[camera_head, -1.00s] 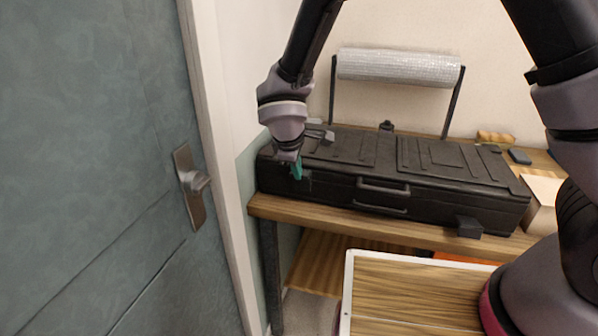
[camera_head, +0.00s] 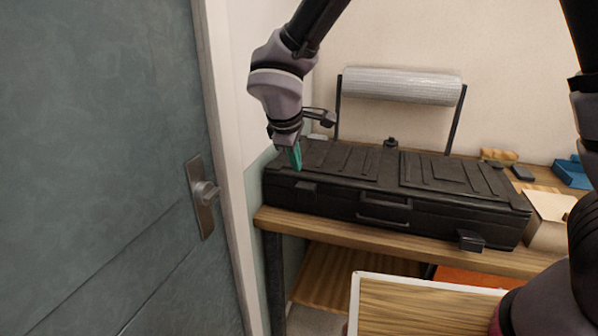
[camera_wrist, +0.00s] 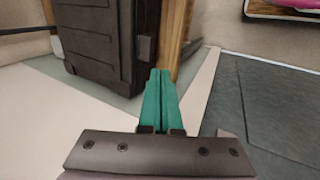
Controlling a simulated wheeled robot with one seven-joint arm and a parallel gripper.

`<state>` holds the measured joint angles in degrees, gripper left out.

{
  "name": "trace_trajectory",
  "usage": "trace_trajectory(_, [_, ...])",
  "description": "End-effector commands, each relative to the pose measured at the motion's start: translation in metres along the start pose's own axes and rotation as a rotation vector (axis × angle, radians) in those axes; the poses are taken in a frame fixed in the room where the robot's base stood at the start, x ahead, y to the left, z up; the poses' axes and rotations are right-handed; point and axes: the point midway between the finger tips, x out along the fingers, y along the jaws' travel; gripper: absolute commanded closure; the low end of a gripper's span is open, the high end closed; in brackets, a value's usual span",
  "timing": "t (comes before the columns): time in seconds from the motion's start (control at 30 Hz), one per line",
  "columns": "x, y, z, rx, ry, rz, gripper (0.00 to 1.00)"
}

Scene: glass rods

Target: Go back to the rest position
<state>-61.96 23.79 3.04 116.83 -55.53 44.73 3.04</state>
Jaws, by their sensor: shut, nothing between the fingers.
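My gripper (camera_head: 295,157) has green fingers and is shut with nothing between them. In the head view it is at the left end of the black case (camera_head: 372,208), in front of its lid; I cannot tell whether it touches. In the wrist view the closed fingers (camera_wrist: 160,92) point up the picture, with the case (camera_wrist: 92,38) beyond them to the left. No glass rods can be made out.
The case lies shut on a wooden bench (camera_head: 340,230). A grey door (camera_head: 100,170) with a metal handle (camera_head: 203,192) stands close on the left. Behind the case is a roll of wrap (camera_head: 402,86) on a stand. A cardboard box (camera_head: 550,218) and blue tray (camera_head: 572,171) are at the right.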

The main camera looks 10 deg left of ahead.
Motion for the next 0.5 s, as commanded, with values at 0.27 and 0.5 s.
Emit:
trace_trajectory(0.27, [-0.034, 0.064, 0.068, 0.278, -0.017, -0.028, 1.0])
trace_trajectory(0.5, [-0.094, 0.125, 0.204, 0.805, -0.012, -0.082, 1.0])
